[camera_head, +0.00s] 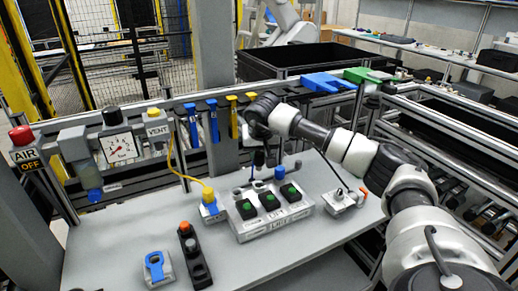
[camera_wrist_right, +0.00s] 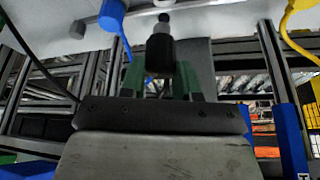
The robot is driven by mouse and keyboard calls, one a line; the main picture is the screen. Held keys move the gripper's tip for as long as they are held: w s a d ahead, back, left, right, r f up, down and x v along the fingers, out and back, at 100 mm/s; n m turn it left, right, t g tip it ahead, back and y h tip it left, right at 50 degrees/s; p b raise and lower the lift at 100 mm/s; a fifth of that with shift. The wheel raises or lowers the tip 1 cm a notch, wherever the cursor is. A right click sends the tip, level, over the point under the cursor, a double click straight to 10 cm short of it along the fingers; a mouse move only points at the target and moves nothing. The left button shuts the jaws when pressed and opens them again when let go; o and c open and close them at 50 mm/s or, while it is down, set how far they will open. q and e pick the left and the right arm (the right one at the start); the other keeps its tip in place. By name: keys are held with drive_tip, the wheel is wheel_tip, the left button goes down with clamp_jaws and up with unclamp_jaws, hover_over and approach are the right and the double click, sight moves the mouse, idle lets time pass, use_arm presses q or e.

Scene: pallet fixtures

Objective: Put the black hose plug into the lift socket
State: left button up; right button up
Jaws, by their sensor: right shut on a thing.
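My right gripper (camera_head: 259,160) is above the back edge of a grey block (camera_head: 276,223) with green buttons on black pads. In the right wrist view the gripper (camera_wrist_right: 150,82) is shut on the black hose plug (camera_wrist_right: 160,52), whose narrower grey tip points away from the palm. The tip is close to a small dark round part on the block's side; whether they touch is unclear. Small fittings line the block's back edge, one blue (camera_head: 280,173). The front lettering is too small to tell which is the lift socket. My left gripper is not in view.
A yellow plug (camera_head: 208,195) with a yellow hose stands left of the block. A black control (camera_head: 194,257) with an orange top and a blue-marked piece (camera_head: 157,267) lie on the grey table. A small grey unit (camera_head: 341,201) with a black line is at right.

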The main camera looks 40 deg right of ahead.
sight(259, 170)
drive_tip(key=shift+f+b, duration=1.25)
drive_tip(key=shift+f, duration=1.25)
drive_tip(key=shift+p, duration=0.3)
drive_tip(key=shift+f+b, duration=0.85)
drive_tip(key=shift+f, duration=0.55)
drive_tip(key=o, duration=1)
drive_tip(key=shift+r, duration=0.1)
drive_tip(key=b+v, duration=0.1)
drive_tip(key=v, duration=0.9)
drive_tip(key=shift+s+a+r, duration=0.1)
drive_tip(key=shift+s+r, duration=0.05)
drive_tip(key=shift+r, duration=0.15)
drive_tip(key=shift+f, duration=0.1)
